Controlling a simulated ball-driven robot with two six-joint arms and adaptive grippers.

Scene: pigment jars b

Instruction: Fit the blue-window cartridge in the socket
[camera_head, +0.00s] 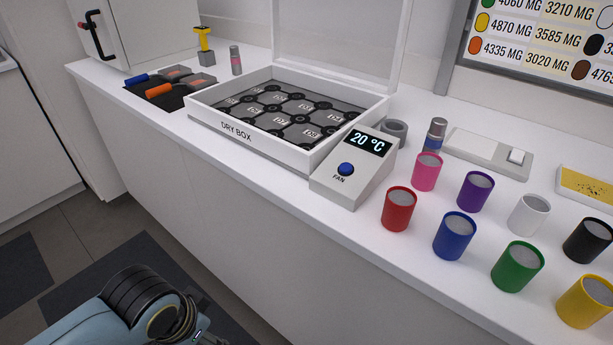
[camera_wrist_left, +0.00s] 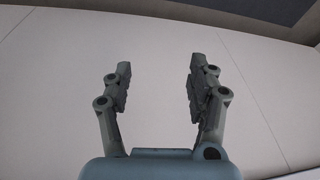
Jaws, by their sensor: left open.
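A small upright cylinder with a grey cap and a blue band (camera_head: 435,136) stands on the counter behind the pink jar; it looks like the blue-window cartridge. A similar cylinder with a reddish band (camera_head: 236,61) stands at the back left. A dark grey ring-shaped part (camera_head: 396,129) sits behind the fan unit; it may be the socket, but I cannot tell. My left gripper (camera_wrist_left: 159,78) is open and empty in the left wrist view, in front of the pale cabinet fronts. In the head view only my left arm shows at bottom left, away from the counter objects. My right gripper is not in view.
The open dry box (camera_head: 272,143) holds dark packs. A fan unit (camera_head: 350,181) reads 20 °C. Several coloured jars, including a red one (camera_head: 398,210), crowd the right. A white device (camera_head: 487,153) lies behind them. A dark tray (camera_head: 160,97) with tools sits left.

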